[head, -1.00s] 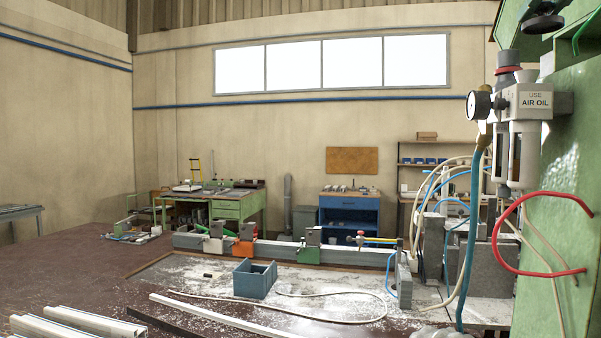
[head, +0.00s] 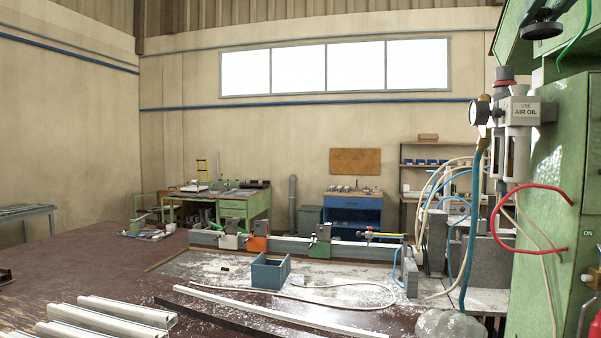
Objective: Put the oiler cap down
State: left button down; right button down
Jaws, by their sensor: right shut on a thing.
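The disc looks clear of the bench. My left gripper is not visible.
A blue open box (head: 270,272) stands on the dusty bench. White profiles (head: 125,311) lie at the front left. A long rail with clamps (head: 320,240) runs behind. A red hose (head: 520,200) and blue and pale hoses crowd the right. Bare bench (head: 85,260) is free at left.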

jog(key=w+d+f+m+h, duration=0.1)
jog(key=w+d+f, duration=0.1)
jog(key=w+f, duration=0.3)
jog(key=w+d+f+m+g+h, duration=0.1)
jog(key=w+d+f, duration=0.15)
jog(key=f, duration=0.35)
jog(key=w+d+f+h, duration=0.1)
jog(key=w+d+f, duration=0.1)
jog(key=w+f, duration=0.35)
notch_tip(320, 180, down, 22)
jog(key=w+r+m, duration=0.1)
jog(key=w, duration=0.1)
jog(key=s+a+f+n+y, duration=0.1)
jog(key=s+a+f, duration=0.3)
jog(key=f, duration=0.6)
jog(key=s+a+f+n+y, duration=0.1)
jog(key=s+a+f, duration=0.35)
jog(key=f, duration=0.45)
jog(key=s+a+f+n+y, duration=0.2)
jog(key=s+a+f, duration=0.2)
jog(key=s, duration=0.3)
jog(key=s+a+f+n+t+y, duration=0.1)
jog(key=s+a+f+y, duration=0.1)
jog(key=s+a, duration=0.4)
jog(key=shift+s+a+f+n+y, duration=0.3)
jog(key=shift+s+f+n, duration=0.1)
jog(key=shift+s+f, duration=0.5)
